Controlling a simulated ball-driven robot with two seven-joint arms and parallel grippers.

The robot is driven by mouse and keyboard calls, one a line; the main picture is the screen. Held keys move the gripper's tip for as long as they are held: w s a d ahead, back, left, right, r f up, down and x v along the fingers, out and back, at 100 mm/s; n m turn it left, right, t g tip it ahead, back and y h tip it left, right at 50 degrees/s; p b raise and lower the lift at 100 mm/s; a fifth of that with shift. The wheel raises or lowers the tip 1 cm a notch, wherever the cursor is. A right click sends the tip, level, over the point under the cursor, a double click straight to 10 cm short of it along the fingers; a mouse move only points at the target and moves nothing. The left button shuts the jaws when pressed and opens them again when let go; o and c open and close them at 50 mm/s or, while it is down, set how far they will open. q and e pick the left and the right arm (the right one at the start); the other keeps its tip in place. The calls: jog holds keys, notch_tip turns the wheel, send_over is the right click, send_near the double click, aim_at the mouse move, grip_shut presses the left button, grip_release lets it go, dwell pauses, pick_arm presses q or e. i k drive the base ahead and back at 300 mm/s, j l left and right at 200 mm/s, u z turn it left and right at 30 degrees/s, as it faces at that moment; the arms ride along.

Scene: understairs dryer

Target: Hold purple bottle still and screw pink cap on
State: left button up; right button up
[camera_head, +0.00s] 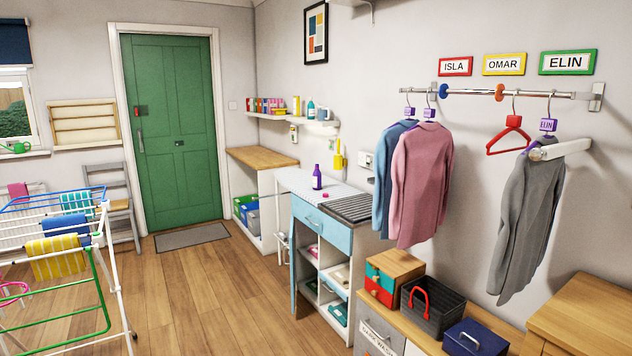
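A small purple bottle (317,180) stands upright on the pale worktop (297,182) in the middle of the head view, well away from me. A small pink cap (326,196) lies on the same worktop, in front of the bottle and slightly to its right, apart from it. The bottle's narrow top shows no pink cap on it. Neither of my grippers is in view.
A dark ridged draining surface (352,207) lies right of the cap, above a blue drawer (322,225). Hanging clothes (421,180) and a low bench with a dark basket (432,312) stand nearer on the right. A drying rack (60,260) stands left; open wooden floor (200,285) lies between.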

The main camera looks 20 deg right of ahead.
aim_at(317, 174)
jog(key=i+l+z, duration=0.1)
jog(key=i+l, duration=0.15)
jog(key=i, duration=0.2)
jog(key=i+l+z, duration=0.15)
jog(key=i, duration=0.35)
jog(key=i+l+z, duration=0.1)
jog(key=i, duration=0.35)
jog(key=i+l+z, duration=0.1)
jog(key=i+l, duration=0.15)
jog(key=i, duration=0.25)
jog(key=i+j+z, duration=0.1)
jog(key=z, duration=0.3)
jog(key=j+z, duration=0.1)
jog(key=z, duration=0.3)
jog(key=i+j+z, duration=0.1)
jog(key=z, duration=0.35)
jog(key=j+z, duration=0.4)
jog(key=j, duration=0.65)
jog(key=j+z, duration=0.45)
jog(key=j, duration=1.15)
jog(key=k+j, duration=0.15)
jog(key=j, duration=0.9)
